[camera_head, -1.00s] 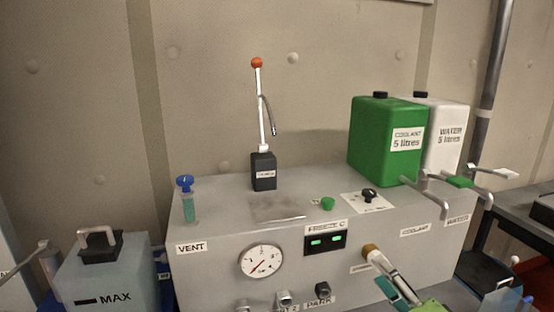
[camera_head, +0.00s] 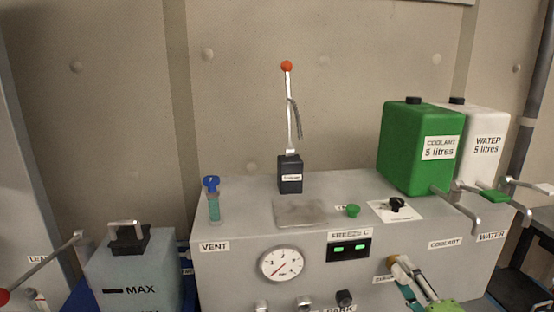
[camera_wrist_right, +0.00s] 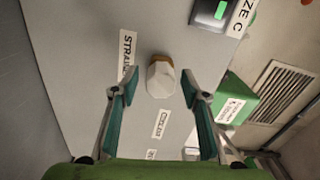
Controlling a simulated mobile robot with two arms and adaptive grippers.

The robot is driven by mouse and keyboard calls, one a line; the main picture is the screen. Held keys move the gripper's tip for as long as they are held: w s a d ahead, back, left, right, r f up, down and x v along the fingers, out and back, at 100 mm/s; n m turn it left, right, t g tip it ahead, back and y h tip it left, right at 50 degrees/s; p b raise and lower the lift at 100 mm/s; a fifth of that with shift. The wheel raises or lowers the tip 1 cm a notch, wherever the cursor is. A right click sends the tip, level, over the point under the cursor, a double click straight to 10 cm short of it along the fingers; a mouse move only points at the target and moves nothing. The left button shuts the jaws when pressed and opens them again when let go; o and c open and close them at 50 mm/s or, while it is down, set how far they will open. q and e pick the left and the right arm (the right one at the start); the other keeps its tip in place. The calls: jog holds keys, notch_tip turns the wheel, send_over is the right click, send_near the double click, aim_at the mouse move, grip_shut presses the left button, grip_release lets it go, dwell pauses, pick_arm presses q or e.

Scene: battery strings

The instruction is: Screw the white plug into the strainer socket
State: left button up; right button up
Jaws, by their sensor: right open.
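The white plug (camera_wrist_right: 161,80) shows in the right wrist view as a faceted white piece with a brown ring behind it, at the front face beside the strainer label (camera_wrist_right: 126,52). The ring marks the strainer socket area; how deep the plug sits I cannot tell. My right gripper (camera_wrist_right: 160,92) is open, its two green-padded fingers on either side of the plug with gaps to both. In the head view my right gripper (camera_head: 410,285) is at the lower right, and largely covers the plug and socket. My left gripper is not in view.
The grey cabinet (camera_head: 235,265) carries a gauge (camera_head: 282,264), a green-lit display (camera_head: 349,248) and several front knobs. A green coolant can (camera_head: 415,165) and white water can (camera_head: 483,150) stand on top, with metal lever taps (camera_head: 460,207) at the right edge.

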grip_shut()
jog(key=shift+r+m+p, duration=0.15)
jog(key=shift+m+p, duration=0.45)
jog(key=shift+p, duration=0.05)
jog(key=shift+m+p, duration=1.05)
jog(key=shift+m, duration=0.15)
jog(key=shift+m+p, duration=0.3)
jog(key=shift+m, duration=0.2)
jog(key=shift+o, duration=0.3)
grip_release()
